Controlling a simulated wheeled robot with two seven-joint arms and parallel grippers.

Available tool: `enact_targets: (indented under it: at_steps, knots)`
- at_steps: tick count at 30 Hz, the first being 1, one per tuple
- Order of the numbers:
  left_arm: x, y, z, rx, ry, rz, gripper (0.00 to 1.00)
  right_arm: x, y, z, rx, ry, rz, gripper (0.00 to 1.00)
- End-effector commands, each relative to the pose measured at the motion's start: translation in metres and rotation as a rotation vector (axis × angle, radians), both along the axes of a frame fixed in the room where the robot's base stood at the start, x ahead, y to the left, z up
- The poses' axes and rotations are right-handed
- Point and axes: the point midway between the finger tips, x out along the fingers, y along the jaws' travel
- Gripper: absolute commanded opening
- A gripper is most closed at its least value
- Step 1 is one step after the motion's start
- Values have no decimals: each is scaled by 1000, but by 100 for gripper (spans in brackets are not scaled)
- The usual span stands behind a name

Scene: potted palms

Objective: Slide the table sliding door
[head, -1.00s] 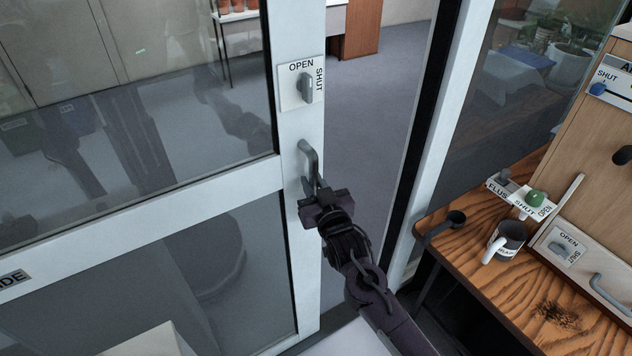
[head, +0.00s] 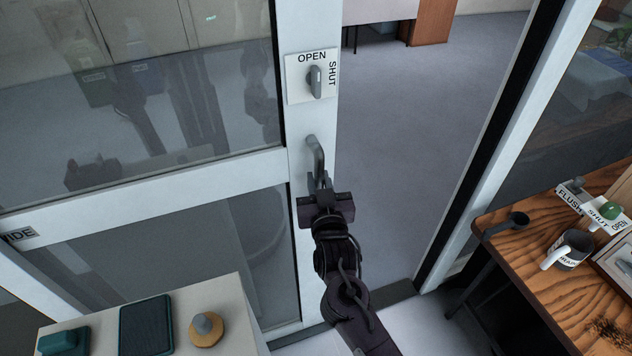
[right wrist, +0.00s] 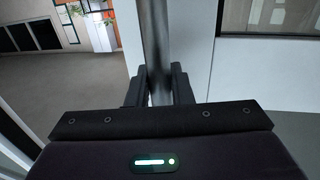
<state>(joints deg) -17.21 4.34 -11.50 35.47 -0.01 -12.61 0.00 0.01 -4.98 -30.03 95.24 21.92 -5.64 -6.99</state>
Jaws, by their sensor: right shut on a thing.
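The sliding door is a tall white-framed glass panel (head: 305,240) on the left in the head view. Its grey bar handle (head: 316,152) sits on the right upright, below an OPEN/SHUT knob plate (head: 313,80). My right gripper (head: 319,184) is shut on the lower part of the handle. The right wrist view shows the handle bar (right wrist: 156,45) upright between the two dark fingers (right wrist: 158,88). A wide gap shows between the door edge and the white post (head: 490,150) to the right. My left gripper is not in view.
A wooden table (head: 535,285) at right holds a mug (head: 572,246), a black scoop (head: 508,224) and a FLUSH/SHUT lever panel (head: 592,205). A pale stand (head: 240,318) at lower left holds a dark tablet (head: 146,325). Bare floor (head: 420,130) shows through the gap.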

Motion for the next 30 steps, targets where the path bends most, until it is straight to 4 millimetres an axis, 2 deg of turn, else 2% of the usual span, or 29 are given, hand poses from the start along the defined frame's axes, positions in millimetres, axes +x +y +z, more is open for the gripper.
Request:
enact_targets:
  at_steps: [1,5,6,10,11,25,30]
  knots:
    - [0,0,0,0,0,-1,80,1,-1,5,4,-11,-3,0]
    - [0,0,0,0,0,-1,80,0,1,5,5,-10,2,0]
    - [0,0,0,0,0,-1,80,0,2,5,5,-10,4,21]
    - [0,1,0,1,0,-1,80,0,3,4,4,-8,8,38]
    - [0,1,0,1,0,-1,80,-1,4,4,4,-7,8,40]
    - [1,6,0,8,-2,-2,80,-2,4,0,2,-1,10,40]
    - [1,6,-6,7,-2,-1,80,-17,1,-3,3,0,10,40]
